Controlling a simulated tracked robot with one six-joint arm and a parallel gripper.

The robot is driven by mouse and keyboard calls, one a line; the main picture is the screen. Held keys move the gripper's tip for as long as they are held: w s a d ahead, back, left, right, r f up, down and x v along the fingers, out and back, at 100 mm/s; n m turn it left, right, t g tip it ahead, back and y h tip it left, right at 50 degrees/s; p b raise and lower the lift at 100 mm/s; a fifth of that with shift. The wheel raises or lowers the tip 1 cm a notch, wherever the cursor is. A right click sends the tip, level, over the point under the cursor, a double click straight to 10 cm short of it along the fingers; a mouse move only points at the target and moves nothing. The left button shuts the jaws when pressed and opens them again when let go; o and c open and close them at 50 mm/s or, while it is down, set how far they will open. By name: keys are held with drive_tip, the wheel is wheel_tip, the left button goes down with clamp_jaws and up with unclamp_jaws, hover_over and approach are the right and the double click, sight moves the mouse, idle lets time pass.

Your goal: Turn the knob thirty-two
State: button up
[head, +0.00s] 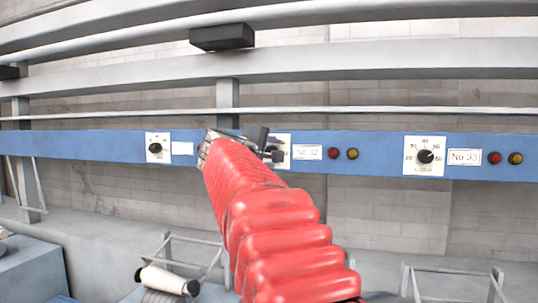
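A blue rail runs across the view with white dial plates on it. The middle dial plate (285,139) is partly covered by my gripper (268,149), and its knob is mostly hidden. The label beside that plate (308,152) is too blurred to read surely; it stands left of the dial marked No 33. My gripper is at the end of my red-sleeved arm, at or just in front of the middle dial. The dark finger parts overlap the dial, so I cannot tell whether they touch or grip the knob.
The black knob of No 33 (425,156) is on the right, with a red lamp (494,157) and a yellow lamp (515,158) nearby. Another black knob (155,148) is on the left. Metal frames and a white spool (168,280) stand below the rail.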

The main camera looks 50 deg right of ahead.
drive_tip(key=shift+a, duration=0.1)
drive_tip(key=v, duration=1.3)
drive_tip(key=shift+s+a, duration=0.2)
drive_tip(key=shift+a, duration=0.1)
